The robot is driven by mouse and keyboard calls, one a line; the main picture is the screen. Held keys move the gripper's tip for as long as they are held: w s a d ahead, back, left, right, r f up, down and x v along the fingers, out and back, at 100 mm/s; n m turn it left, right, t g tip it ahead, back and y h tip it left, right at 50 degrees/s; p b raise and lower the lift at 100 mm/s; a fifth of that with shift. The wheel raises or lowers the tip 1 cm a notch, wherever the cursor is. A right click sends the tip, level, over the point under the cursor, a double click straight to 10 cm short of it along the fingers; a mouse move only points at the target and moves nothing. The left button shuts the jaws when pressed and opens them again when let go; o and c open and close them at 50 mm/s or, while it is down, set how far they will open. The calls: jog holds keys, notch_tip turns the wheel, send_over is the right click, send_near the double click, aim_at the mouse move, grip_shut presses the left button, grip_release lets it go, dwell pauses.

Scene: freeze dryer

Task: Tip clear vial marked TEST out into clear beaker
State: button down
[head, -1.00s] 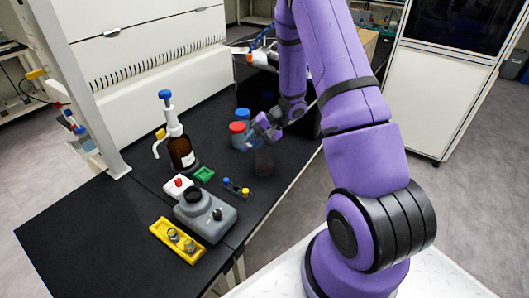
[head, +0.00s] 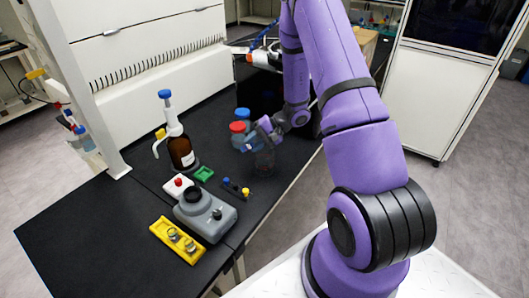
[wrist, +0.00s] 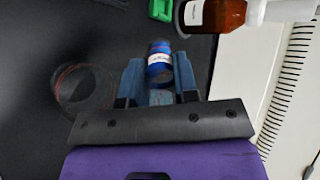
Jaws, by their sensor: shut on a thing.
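My gripper (head: 264,131) is shut on a small vial (wrist: 159,64) with a white label and blue at its middle and far end. The label's writing is too small to read. In the wrist view the vial sits between the two blue-grey fingertips (wrist: 158,80). A clear beaker (head: 264,163) stands on the black bench below my gripper in the head view. Its round rim (wrist: 57,84) shows left of the fingers in the wrist view, apart from the vial. The vial is hard to make out in the head view, so its tilt is unclear.
Bottles with red (head: 237,127) and blue (head: 243,113) caps stand close behind my gripper. A brown dispenser bottle (head: 181,152), a green tray (head: 203,174), a grey mixer (head: 206,214) and a yellow rack (head: 178,240) stand to the left.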

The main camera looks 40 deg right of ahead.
jog(key=shift+d+r+t+y, duration=0.1)
jog(key=shift+r+t+y, duration=0.15)
jog(key=shift+t+y, duration=0.75)
dwell(1.0)
jog(key=shift+s+d+r+y, duration=0.15)
jog(key=shift+d+r+y, duration=0.15)
jog(key=shift+r+y, duration=0.25)
jog(key=shift+s+d+r+y, duration=0.1)
jog(key=shift+d+r+y, duration=0.2)
jog(key=shift+y, duration=0.35)
jog(key=shift+d+r+t+y+p, duration=0.15)
jog(key=shift+t+y+p, duration=0.2)
jog(key=shift+y, duration=0.45)
jog(key=shift+a+r+t+y+p, duration=0.15)
jog(key=shift+t+y+p, duration=0.2)
jog(key=shift+y, duration=0.45)
dwell(1.2)
